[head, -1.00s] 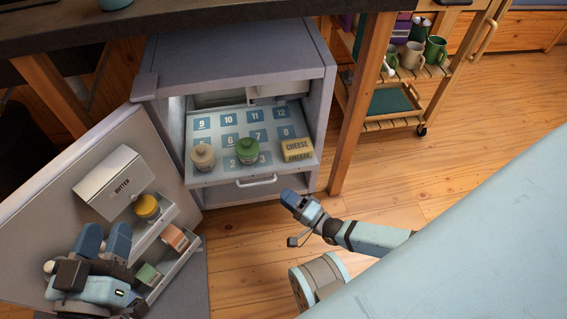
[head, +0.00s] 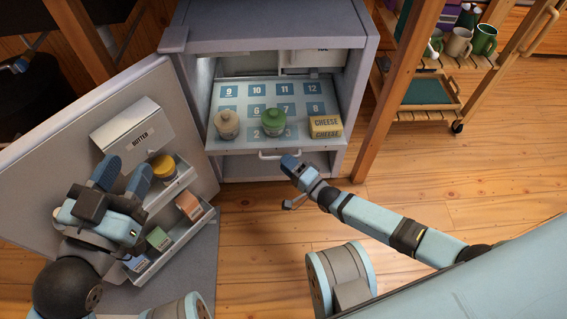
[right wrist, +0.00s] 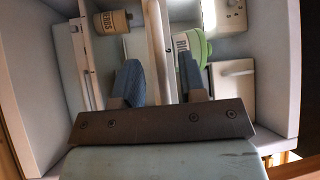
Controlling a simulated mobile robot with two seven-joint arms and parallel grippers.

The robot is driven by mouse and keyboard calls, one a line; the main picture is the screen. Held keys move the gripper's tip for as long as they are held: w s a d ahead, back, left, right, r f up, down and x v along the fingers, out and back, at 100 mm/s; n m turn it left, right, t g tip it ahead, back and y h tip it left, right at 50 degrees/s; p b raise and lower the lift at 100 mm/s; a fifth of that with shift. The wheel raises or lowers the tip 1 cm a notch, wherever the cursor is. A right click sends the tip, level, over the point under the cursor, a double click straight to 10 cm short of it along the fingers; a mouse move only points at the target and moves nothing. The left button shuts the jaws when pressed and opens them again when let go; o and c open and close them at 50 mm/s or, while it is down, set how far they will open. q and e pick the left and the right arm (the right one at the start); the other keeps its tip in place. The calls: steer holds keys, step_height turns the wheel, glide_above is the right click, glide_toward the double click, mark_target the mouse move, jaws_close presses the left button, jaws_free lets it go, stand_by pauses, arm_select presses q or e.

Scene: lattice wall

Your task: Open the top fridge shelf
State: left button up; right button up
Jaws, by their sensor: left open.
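A pale bar handle (head: 270,156) sits just below the shelf's front edge. My right gripper (head: 288,161) is close to the handle's right end; contact is unclear. In the right wrist view its fingers (right wrist: 160,82) are apart, with a pale strip between them, so it looks open. My left gripper (head: 122,172) is open and empty in front of the fridge door.
The fridge door (head: 50,140) stands wide open at the left, its racks holding a butter box (head: 130,130), a yellow-lidded jar (head: 164,166) and small cartons. A wooden post (head: 392,100) and a trolley with mugs (head: 458,42) stand at the right. Wooden floor is clear between.

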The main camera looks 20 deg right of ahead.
arm_select(q)
steer(key=shift+w+a+r+m+h, duration=0.1)
steer(key=shift+r+m+h, duration=0.05)
steer(key=shift+m+h, duration=0.15)
arm_select(e)
steer(key=shift+x, duration=0.9)
steer(key=shift+c, duration=0.2)
jaws_close()
steer(key=s+p, duration=0.1)
steer(key=s, duration=0.1)
steer(key=s+a+p, duration=0.1)
steer(key=s, duration=0.1)
steer(key=shift+s+a, duration=0.15)
steer(key=shift+s, duration=0.1)
arm_select(q)
steer(key=shift+s+d+f+n+g+y, duration=0.2)
steer(key=shift+s+d+n+g+y, duration=0.15)
steer(key=shift+n, duration=0.45)
arm_select(e)
steer(key=shift+o, duration=0.2)
jaws_free()
